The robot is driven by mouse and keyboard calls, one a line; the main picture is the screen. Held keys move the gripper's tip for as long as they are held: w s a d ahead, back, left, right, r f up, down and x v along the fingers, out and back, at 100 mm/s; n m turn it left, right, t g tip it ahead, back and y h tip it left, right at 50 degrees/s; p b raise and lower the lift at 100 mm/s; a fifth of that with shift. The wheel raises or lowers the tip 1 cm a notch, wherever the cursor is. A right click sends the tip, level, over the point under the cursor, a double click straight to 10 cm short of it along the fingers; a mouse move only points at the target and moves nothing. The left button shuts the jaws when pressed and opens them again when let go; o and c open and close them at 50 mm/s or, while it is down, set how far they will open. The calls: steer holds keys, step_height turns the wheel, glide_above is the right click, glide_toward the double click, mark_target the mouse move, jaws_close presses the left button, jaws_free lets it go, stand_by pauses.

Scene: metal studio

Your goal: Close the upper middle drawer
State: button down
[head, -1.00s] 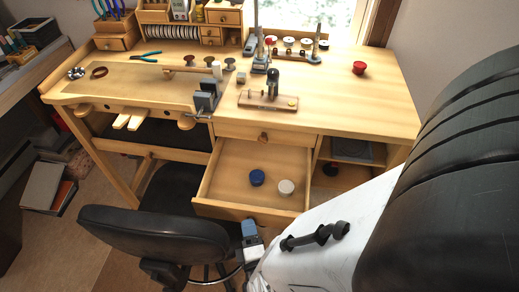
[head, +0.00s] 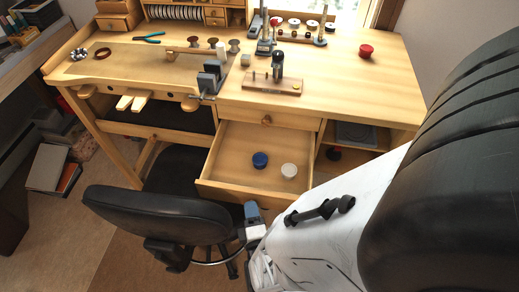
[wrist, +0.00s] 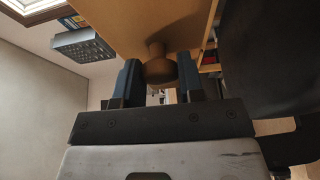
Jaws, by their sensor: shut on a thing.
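The open wooden drawer (head: 229,160) sticks out below the closed top drawer of the workbench, in the head view. A blue round container (head: 260,160) and a white one (head: 289,170) lie inside it. My gripper (head: 252,211) is at the middle of the drawer's front. In the wrist view, the round wooden knob (wrist: 160,70) sits between the two dark blue fingers of my gripper (wrist: 160,88), which is shut on it. In the head view the knob is hidden by the drawer front and my gripper.
A closed drawer (head: 267,121) sits just above the open one. A black chair (head: 160,214) stands close at the left of the drawer. The workbench top (head: 350,83) carries tools and a red-capped jar (head: 366,50). An open shelf (head: 350,140) is at the right.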

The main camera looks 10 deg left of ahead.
mark_target(271, 166)
steer(key=shift+w, duration=0.25)
steer(key=w, duration=2.5)
steer(key=shift+w, duration=0.4)
steer(key=c, duration=0.8)
jaws_free()
steer(key=shift+o, duration=0.2)
steer(key=shift+s, duration=0.1)
steer(key=shift+v, duration=3.85)
